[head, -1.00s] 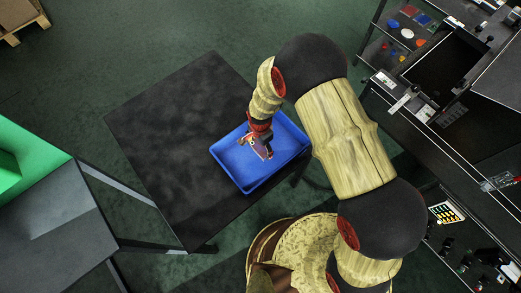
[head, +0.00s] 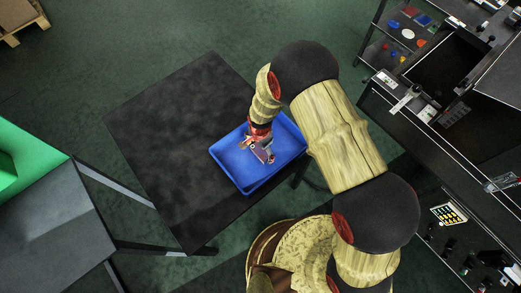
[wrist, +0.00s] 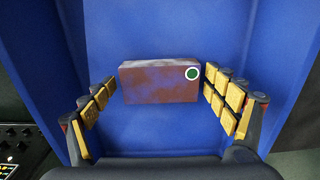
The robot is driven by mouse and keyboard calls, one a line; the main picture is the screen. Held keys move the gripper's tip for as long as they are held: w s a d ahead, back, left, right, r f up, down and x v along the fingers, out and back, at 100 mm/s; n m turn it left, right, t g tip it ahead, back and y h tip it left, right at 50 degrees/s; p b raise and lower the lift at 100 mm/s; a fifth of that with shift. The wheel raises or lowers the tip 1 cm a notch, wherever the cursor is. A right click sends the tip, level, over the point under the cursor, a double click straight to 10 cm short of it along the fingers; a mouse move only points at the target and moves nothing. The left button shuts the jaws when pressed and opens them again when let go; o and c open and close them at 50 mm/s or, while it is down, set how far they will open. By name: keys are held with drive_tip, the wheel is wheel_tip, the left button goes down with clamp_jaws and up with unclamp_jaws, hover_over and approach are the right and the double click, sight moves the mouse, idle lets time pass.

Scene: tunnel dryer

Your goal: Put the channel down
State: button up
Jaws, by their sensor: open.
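The channel (wrist: 158,84) is a brownish-purple block with a white-ringed green dot on its right end. In the wrist view it lies crosswise on the blue floor of the tray (wrist: 110,20), between the two gold-padded fingers. My gripper (wrist: 160,90) is open, with a small gap showing at each end of the channel. In the head view my gripper (head: 258,146) points down into the blue tray (head: 232,170), and part of the channel (head: 264,155) shows below it. The wrist and fingers hide the rest of it there.
The tray stands on a dark table (head: 165,130), whose left part is bare. A grey bench (head: 50,225) with a green box (head: 30,155) is at the left. A black machine (head: 440,65) and shelves with small coloured parts stand at the right. A pallet (head: 20,20) lies at top left.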

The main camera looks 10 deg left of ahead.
drive_tip(key=shift+r, duration=0.1)
wheel_tip(320, 180, up, 12)
drive_tip(key=p, duration=0.3)
drive_tip(key=shift+p, duration=0.3)
drive_tip(key=shift+r, duration=0.15)
wheel_tip(320, 180, up, 14)
drive_tip(key=n+t, duration=0.1)
hover_over(261, 151)
drive_tip(key=w+d, duration=0.4)
drive_tip(key=d, duration=0.1)
drive_tip(key=s+d+r+n+t, duration=0.25)
drive_tip(key=d+r, duration=0.65)
drive_tip(key=r, duration=0.5)
drive_tip(key=s+d+r+n+t, duration=0.2)
drive_tip(key=s+d+r+n, duration=0.2)
drive_tip(key=s+d+r, duration=0.9)
drive_tip(key=s, duration=0.3)
drive_tip(key=shift+r, duration=0.15)
drive_tip(key=shift+s+n, duration=0.1)
drive_tip(key=shift+n, duration=0.15)
drive_tip(key=shift+c, duration=0.5)
